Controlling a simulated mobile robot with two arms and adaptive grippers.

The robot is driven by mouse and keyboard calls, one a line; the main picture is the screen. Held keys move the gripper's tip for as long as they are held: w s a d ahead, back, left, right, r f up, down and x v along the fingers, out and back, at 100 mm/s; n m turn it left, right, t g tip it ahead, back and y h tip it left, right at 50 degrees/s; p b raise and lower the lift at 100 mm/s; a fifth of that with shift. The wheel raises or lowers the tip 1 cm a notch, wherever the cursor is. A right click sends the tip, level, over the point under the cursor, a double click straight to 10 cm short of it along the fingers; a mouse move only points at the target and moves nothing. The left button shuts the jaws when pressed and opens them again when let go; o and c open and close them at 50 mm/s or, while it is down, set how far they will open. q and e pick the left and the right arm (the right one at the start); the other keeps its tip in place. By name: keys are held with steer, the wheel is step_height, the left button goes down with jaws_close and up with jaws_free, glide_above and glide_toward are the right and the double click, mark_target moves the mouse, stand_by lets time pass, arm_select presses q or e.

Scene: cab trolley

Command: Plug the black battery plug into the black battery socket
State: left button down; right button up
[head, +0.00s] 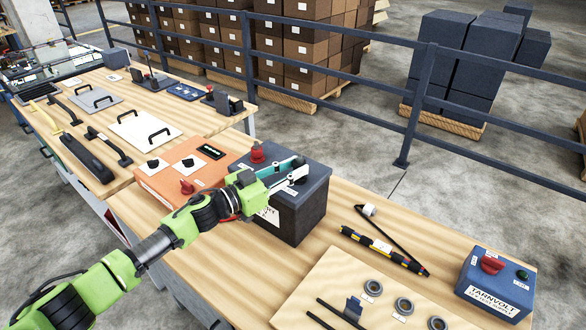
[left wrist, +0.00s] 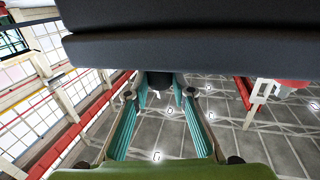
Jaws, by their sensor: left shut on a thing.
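My left gripper (head: 296,171) reaches from the left over the top of a dark box (head: 305,212) with a white label on its front. Its teal fingers are closed around a small dark thing, which I take to be the black battery plug (left wrist: 160,79), seen between the fingertips in the left wrist view. In the head view the fingers mostly hide it. I cannot make out the black socket, or whether the plug touches it. A red knob-like part (head: 257,153) stands at the box's back left corner. My right gripper is not in view.
An orange panel box (head: 165,186) with knobs stands left of the dark box. A strap with a striped tool (head: 384,250), a board with rings (head: 345,268) and a blue TARNVOLT box (head: 497,284) lie to the right. A railing (head: 480,66) runs behind.

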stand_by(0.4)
arm_select(q)
steer(key=shift+s+a+p, duration=0.1)
steer(key=shift+p, duration=0.25)
steer(key=shift+p, duration=0.5)
stand_by(1.1)
steer(key=shift+f+b, duration=0.65)
steer(key=shift+f, duration=0.4)
stand_by(0.4)
steer(key=c, duration=1.7)
jaws_free()
